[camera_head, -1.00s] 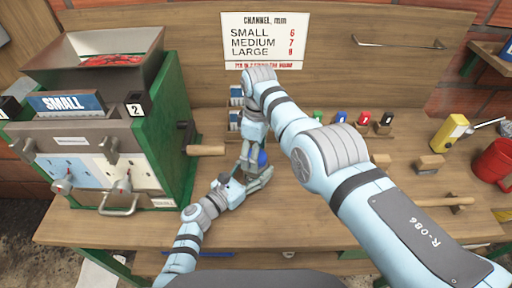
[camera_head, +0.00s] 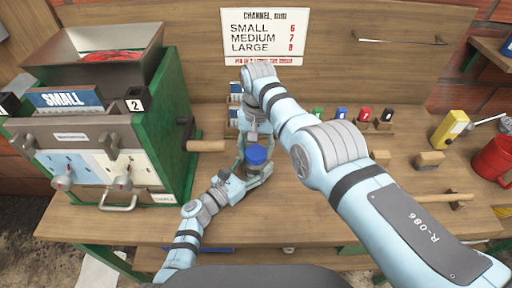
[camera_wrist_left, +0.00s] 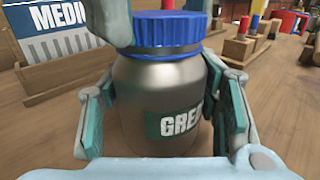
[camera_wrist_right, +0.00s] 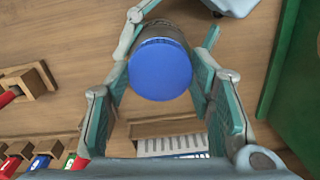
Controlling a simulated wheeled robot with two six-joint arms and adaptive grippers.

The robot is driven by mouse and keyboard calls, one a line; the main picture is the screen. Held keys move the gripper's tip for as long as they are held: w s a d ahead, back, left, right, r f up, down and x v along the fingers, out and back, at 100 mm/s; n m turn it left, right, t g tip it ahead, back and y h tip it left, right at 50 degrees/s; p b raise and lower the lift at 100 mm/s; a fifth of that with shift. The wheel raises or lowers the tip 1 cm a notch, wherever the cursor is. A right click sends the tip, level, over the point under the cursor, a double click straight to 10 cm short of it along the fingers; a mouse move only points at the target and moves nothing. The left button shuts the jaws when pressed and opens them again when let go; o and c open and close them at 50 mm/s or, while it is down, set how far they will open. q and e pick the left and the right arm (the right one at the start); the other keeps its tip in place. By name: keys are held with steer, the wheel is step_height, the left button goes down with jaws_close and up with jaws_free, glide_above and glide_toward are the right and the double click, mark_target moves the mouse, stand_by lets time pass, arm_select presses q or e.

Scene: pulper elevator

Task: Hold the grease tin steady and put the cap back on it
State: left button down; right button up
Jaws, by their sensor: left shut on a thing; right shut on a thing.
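The grease tin (camera_wrist_left: 160,100) is a grey metal jar with a green label. It stands upright between the fingers of my left gripper (camera_head: 258,176), which is shut on it. The blue cap (camera_head: 256,155) sits level on the tin's mouth in the left wrist view (camera_wrist_left: 167,32). I cannot tell whether it is threaded tight. My right gripper (camera_wrist_right: 165,75) reaches in from behind and is shut on the cap, with a finger on either side of it in the right wrist view (camera_wrist_right: 160,68). A right finger hides the cap's left edge in the left wrist view.
The green machine (camera_head: 170,140) with its wooden handle (camera_head: 206,146) stands close on the left. A yellow container (camera_head: 449,130), a red mug (camera_head: 494,160) and a wooden-handled tool (camera_head: 446,198) are farther right.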

steer(key=shift+s+a+m, duration=0.1)
steer(key=shift+s+m, duration=0.05)
steer(key=shift+m, duration=0.45)
steer(key=o, duration=1.3)
steer(key=shift+r, duration=2.3)
steer(key=shift+c, duration=0.4)
